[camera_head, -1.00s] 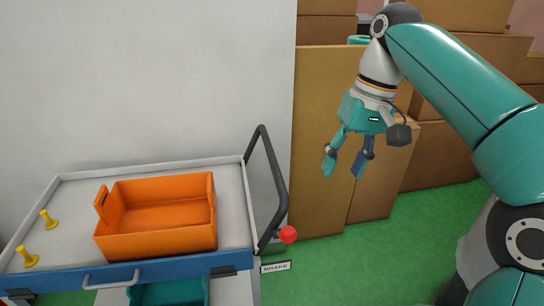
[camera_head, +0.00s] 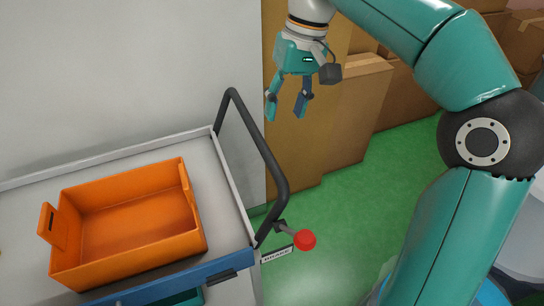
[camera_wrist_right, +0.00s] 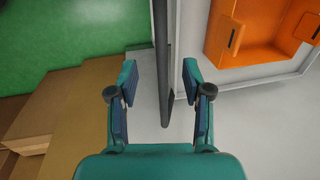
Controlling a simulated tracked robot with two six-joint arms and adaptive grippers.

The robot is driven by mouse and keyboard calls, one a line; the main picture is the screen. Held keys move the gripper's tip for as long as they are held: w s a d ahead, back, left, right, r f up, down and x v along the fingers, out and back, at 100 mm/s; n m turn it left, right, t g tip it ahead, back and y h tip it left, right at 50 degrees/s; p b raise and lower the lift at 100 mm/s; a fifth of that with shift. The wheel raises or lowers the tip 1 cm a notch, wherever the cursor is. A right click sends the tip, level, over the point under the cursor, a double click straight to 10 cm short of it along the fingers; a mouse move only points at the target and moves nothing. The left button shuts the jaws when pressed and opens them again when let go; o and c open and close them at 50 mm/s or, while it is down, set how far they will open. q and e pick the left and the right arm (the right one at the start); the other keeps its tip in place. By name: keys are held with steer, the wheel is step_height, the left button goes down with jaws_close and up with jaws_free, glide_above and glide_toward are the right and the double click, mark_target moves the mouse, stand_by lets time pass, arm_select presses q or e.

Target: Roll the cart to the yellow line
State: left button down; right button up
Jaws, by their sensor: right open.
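The cart has a grey top (camera_head: 222,195) with a blue front edge (camera_head: 190,276) and a dark handle (camera_head: 262,150) rising at its right end. A red knob (camera_head: 305,240) on a short lever sits low by the handle, near a BRAKE label (camera_head: 276,255). My right gripper (camera_head: 286,108) is open and empty, pointing down, higher in the picture than the handle. In the right wrist view the handle (camera_wrist_right: 161,50) runs between the open fingers (camera_wrist_right: 159,82) in the picture; I see no contact. My left gripper is out of view. No yellow line shows.
An orange bin (camera_head: 130,218) stands on the cart top. A pale wall (camera_head: 100,70) is behind the cart. Cardboard boxes (camera_head: 350,105) are stacked behind my right gripper. Green floor (camera_head: 345,220) is open to the right of the handle.

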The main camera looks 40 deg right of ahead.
mark_target(272, 159)
steer(key=a+f+b, duration=0.1)
steer(key=f, duration=0.7)
steer(key=a+f+b, duration=0.1)
steer(key=f, duration=0.3)
steer(key=shift+w+a+f+b, duration=0.25)
steer(key=shift+a+b, duration=0.05)
steer(key=shift+b, duration=0.05)
jaws_close()
